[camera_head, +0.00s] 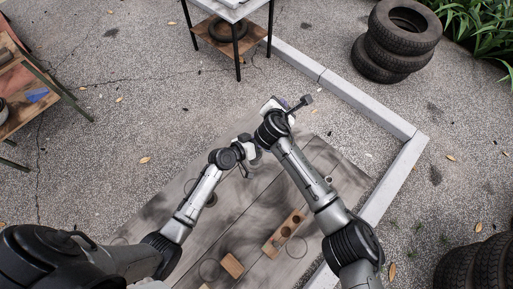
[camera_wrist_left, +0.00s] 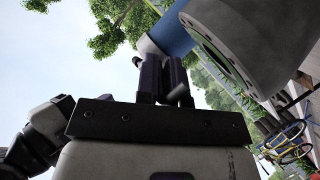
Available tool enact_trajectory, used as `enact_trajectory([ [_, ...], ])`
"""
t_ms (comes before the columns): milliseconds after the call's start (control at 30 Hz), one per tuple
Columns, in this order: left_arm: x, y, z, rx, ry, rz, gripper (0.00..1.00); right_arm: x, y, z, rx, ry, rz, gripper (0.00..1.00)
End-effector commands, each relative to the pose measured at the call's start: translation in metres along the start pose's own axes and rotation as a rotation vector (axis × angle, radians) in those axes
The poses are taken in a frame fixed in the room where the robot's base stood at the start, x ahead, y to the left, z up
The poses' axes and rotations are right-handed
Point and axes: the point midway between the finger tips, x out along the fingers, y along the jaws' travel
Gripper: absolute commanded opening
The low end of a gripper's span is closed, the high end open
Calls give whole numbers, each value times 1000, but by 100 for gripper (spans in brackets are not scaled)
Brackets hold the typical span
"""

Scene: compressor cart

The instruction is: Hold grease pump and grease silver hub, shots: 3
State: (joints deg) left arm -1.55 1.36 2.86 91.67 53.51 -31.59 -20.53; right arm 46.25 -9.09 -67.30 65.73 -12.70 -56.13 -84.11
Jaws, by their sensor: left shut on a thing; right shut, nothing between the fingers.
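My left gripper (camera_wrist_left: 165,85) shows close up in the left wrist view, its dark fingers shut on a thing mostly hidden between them. A blue cylinder (camera_wrist_left: 172,32) with a pale end is just beyond the fingertips; it may be the grease pump. A large grey cylinder (camera_wrist_left: 250,38) with a bolted ring is at upper right; I cannot tell whether it is the hub. In the head view the left gripper (camera_head: 249,153) is largely hidden by the wrists. My right gripper (camera_head: 304,100) is shut and empty beyond the table's far side. I cannot pick out the silver hub there.
A worn grey wooden table (camera_head: 240,205) lies below my arms. On it are a wooden block with holes (camera_head: 284,233) and a smaller block (camera_head: 232,265). Stacked tyres (camera_head: 396,45), a concrete kerb (camera_head: 345,88) and a cart (camera_head: 232,42) stand beyond.

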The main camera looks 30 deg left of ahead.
Motion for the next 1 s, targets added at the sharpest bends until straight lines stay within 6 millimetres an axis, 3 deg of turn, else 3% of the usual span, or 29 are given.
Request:
enact_trajectory([
  [300,0,0,0,0,0,0,0,0,0,0,0,0,0,0],
  [333,0,0,0,0,0,0,10,0,0,0,0,0,0,0],
  [633,0,0,0,0,0,0,38,0,0,0,0,0,0,0],
  [1000,-10,-1,1,1,-1,-1,38,0,0,0,0,0,0,0],
])
